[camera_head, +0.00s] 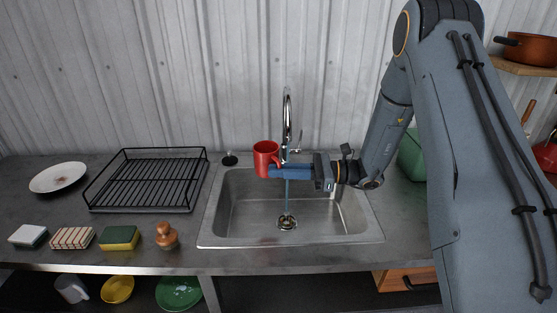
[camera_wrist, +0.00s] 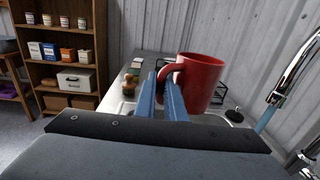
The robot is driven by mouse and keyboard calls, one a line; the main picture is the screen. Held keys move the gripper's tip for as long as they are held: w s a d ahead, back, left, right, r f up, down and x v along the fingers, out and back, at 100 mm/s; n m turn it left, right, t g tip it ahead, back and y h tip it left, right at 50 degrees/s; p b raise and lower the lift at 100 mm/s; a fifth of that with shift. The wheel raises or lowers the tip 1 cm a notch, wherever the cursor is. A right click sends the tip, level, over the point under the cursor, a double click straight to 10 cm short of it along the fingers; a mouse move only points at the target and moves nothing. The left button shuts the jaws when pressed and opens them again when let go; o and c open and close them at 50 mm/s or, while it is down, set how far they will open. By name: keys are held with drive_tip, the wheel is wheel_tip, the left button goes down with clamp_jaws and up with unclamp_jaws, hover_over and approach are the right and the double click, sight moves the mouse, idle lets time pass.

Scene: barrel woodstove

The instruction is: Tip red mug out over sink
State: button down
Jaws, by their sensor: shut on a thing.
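The red mug (camera_head: 265,157) is upright in the head view, held above the left back part of the sink, left of the faucet. My gripper (camera_head: 276,172) reaches in from the right and its blue fingers are shut on the mug. In the wrist view the fingers (camera_wrist: 164,98) close at the handle side of the mug (camera_wrist: 201,82). The mug's inside is mostly hidden. The steel sink (camera_head: 238,236) lies below, with a drain (camera_head: 287,223) in its floor.
The faucet (camera_head: 287,115) stands close right of the mug, and a thin blue stream falls from it to the drain. A black dish rack (camera_head: 150,180) stands left of the sink.

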drive_tip(key=shift+w+f, duration=0.15)
drive_tip(key=shift+f, duration=0.05)
wheel_tip(320, 180, down, 16)
drive_tip(key=w+n+t+h+b, duration=0.1)
drive_tip(key=n+t+h+b, duration=0.3)
drive_tip(key=n+b, duration=0.9)
drive_tip(key=n, duration=0.4)
drive_tip(key=shift+w+d+r+n, duration=0.2)
drive_tip(key=shift+d+n, duration=0.1)
idle(1.4)
